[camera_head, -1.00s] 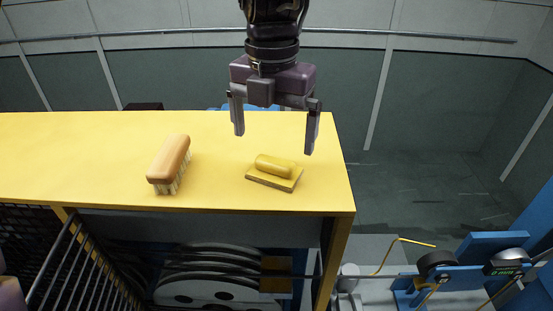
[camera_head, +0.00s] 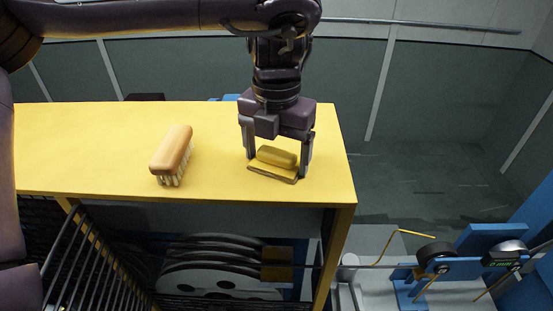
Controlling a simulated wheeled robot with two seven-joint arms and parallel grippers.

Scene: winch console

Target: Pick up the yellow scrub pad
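The yellow scrub pad (camera_head: 277,157) lies flat on the yellow tabletop (camera_head: 90,150), near its right front corner. It has a rounded yellow grip block on a thin flat base. My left gripper (camera_head: 278,167) points down over it, with one finger at the pad's left side and one at its right. The fingers are spread and stand close to the pad's ends. A small gap seems to show, but I cannot tell if either finger touches. My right gripper is not in view.
A wooden scrub brush (camera_head: 171,155) with pale bristles lies to the left on the tabletop. Below are a shelf with large discs (camera_head: 215,275) and a dark wire rack (camera_head: 85,255). A blue winch device (camera_head: 465,264) stands at the lower right.

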